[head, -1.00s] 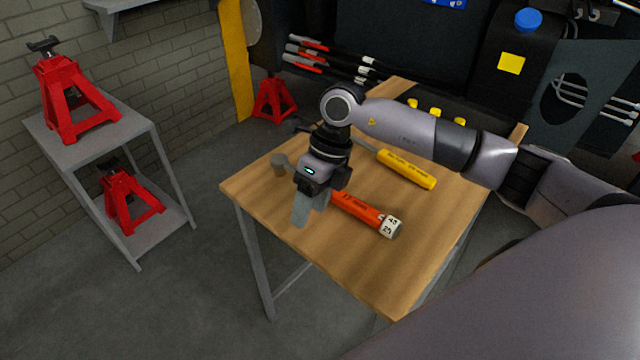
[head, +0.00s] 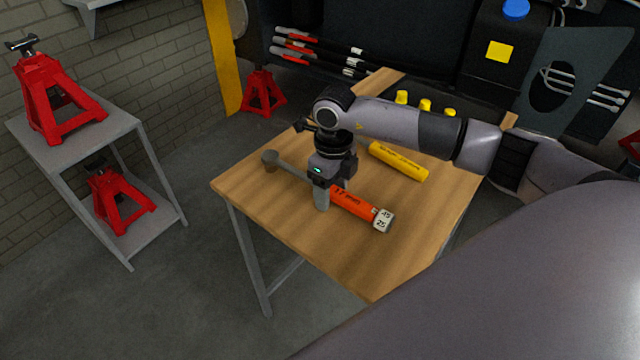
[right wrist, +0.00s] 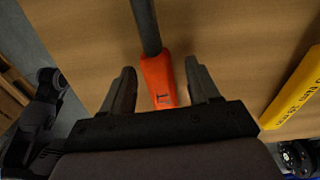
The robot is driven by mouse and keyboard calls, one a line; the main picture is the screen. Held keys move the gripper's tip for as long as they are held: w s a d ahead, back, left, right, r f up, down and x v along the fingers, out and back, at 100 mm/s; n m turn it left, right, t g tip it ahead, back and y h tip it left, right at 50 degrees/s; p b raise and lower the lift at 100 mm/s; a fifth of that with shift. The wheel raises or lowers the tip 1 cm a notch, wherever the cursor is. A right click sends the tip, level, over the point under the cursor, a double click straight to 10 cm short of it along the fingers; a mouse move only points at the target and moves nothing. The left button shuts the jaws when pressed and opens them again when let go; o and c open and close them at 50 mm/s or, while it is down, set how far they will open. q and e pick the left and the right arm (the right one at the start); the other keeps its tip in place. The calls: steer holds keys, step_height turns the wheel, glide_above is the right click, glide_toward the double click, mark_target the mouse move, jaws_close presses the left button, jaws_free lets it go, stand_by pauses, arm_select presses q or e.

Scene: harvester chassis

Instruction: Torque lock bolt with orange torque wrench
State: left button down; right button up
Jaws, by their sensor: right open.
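The orange torque wrench (head: 355,205) lies on the wooden table, its grey head at the left and its white numbered end cap at the right. My right gripper (head: 322,200) is over the wrench, pointing down, near where the orange handle meets the grey shaft. In the right wrist view the open fingers (right wrist: 160,92) stand on either side of the orange handle (right wrist: 158,78), apart from it. The gripper hides the middle of the wrench in the head view. My left gripper is not in view. I cannot make out the lock bolt.
A yellow-handled tool (head: 398,161) lies behind the wrench on the table (head: 290,225). A grey shelf (head: 75,150) with red jack stands (head: 55,100) is at the left. A dark machine with yellow knobs (head: 425,105) stands behind. The table's front is clear.

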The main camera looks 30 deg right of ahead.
jaws_close()
steer(key=shift+w+r, duration=0.1)
steer(key=shift+r, duration=0.1)
step_height(320, 180, up, 20)
stand_by(0.5)
steer(key=c, duration=1)
jaws_free()
jaws_close()
